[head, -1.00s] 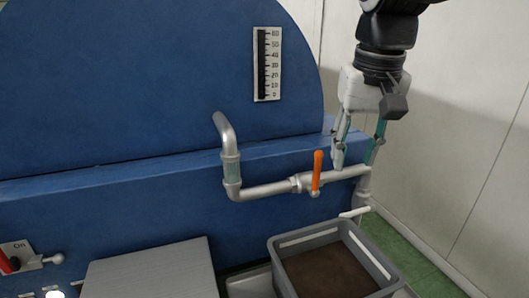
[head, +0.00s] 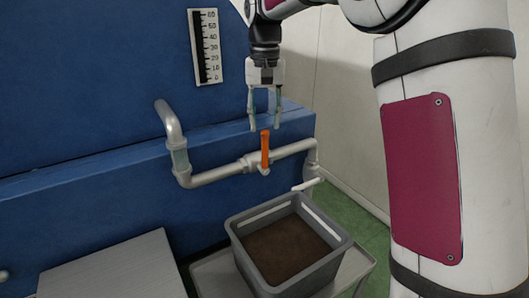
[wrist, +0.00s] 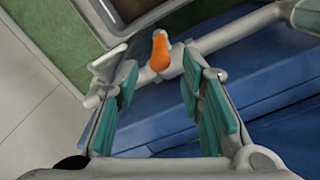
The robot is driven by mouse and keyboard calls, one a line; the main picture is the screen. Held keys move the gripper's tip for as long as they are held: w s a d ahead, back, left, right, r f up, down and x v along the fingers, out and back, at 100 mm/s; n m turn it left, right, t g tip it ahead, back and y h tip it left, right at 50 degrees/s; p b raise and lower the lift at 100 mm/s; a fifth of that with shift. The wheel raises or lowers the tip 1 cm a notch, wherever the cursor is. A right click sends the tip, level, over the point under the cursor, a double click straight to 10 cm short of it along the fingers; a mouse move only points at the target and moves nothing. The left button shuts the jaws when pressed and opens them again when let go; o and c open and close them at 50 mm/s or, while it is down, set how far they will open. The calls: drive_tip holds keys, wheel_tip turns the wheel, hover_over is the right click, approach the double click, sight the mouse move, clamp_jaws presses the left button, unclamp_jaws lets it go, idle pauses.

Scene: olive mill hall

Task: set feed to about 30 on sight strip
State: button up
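The sight strip (head: 204,47) is a white scale marked 0 to 60 on the blue machine, with a black column running nearly its full height. An orange valve handle (head: 265,148) stands upright on the grey pipe (head: 215,174); it also shows in the wrist view (wrist: 160,52). My gripper (head: 265,126) is open and points down, just above the handle. In the wrist view the handle lies beyond the gap between my teal-padded fingers (wrist: 160,105). The fingers do not visibly touch it.
A grey bin (head: 238,236) with dark brown content stands on a grey stand (head: 213,275) below the pipe. A white lever (head: 307,185) sits on the pipe near the bin. A flat grey lid (head: 125,270) is at front left. Green floor lies at right.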

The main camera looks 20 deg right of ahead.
sight(265, 167)
wheel_tip(265, 167, down, 10)
drive_tip(key=shift+f+p, duration=0.1)
drive_tip(key=shift+p, duration=0.3)
clamp_jaws()
